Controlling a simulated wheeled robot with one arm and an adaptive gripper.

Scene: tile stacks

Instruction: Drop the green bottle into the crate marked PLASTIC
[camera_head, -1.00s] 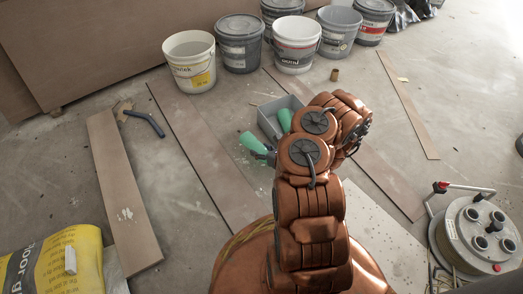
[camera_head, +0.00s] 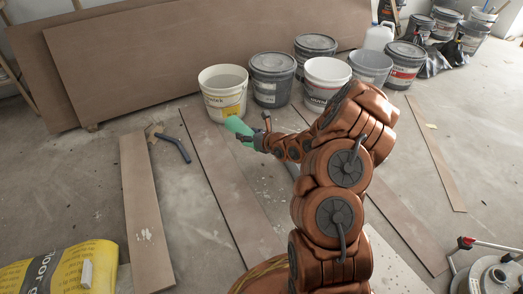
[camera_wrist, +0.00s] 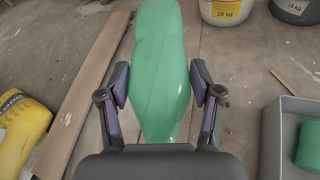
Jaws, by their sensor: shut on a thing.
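The green bottle (camera_head: 238,126) is in my gripper (camera_head: 262,137), near the middle of the head view. In the wrist view the bottle (camera_wrist: 160,60) lies lengthwise between the two fingers of my gripper (camera_wrist: 159,84), which are shut on its sides. A grey crate (camera_wrist: 268,125) stands at the right edge of the wrist view, to the right of the bottle, with a green item (camera_wrist: 308,145) inside. Its marking does not show. My arm hides the crate in the head view.
A white bucket (camera_head: 223,100) with a yellow label stands just behind the bottle, with several more buckets to its right. Flat boards (camera_head: 147,210) lie on the floor. A yellow bag (camera_head: 60,270) is at the lower left.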

